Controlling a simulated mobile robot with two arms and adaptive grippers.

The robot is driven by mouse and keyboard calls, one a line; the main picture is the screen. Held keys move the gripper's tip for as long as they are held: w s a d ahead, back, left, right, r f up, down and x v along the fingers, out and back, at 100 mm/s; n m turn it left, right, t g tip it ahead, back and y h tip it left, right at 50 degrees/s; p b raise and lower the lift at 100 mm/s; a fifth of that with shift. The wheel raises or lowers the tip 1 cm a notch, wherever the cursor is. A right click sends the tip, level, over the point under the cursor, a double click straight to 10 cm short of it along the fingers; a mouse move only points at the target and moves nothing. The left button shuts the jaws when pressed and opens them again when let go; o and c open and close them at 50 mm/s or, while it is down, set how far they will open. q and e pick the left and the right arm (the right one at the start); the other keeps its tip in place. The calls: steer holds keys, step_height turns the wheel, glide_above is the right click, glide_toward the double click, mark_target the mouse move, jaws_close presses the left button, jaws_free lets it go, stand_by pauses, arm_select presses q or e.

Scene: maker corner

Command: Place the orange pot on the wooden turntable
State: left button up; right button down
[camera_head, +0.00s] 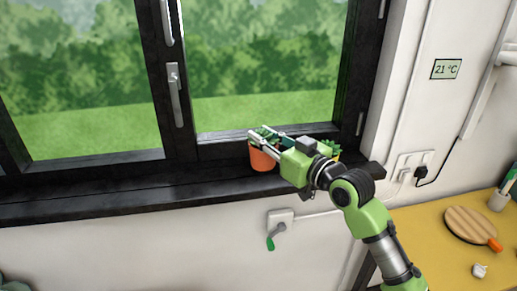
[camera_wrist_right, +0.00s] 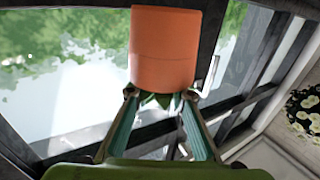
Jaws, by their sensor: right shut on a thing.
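The orange pot (camera_head: 262,160) with a green plant is at the window sill in the head view. In the right wrist view the pot (camera_wrist_right: 163,50) appears with its leaves toward my fingers. My right gripper (camera_head: 262,136) is shut on the pot near its top. The wrist view shows the two fingers (camera_wrist_right: 160,98) at the leafy end. I cannot tell whether the pot's base touches the sill. A round slatted wooden turntable (camera_head: 468,223) lies on the yellow table at the right, well away from the pot. My left gripper is not in view.
The dark window sill (camera_head: 120,203) runs below the window. Another plant (camera_head: 331,146) is partly hidden behind my right gripper. The yellow table (camera_head: 430,233) carries an orange item (camera_head: 495,244), a small white item (camera_head: 479,271) and a cup (camera_head: 499,200) near the turntable.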

steer(key=s+d+r+b, duration=0.1)
steer(key=s+d+r, duration=0.1)
steer(key=s, duration=0.6)
steer(key=shift+d+r+b, duration=0.25)
steer(key=shift+r+b, duration=0.05)
steer(key=shift+r, duration=0.45)
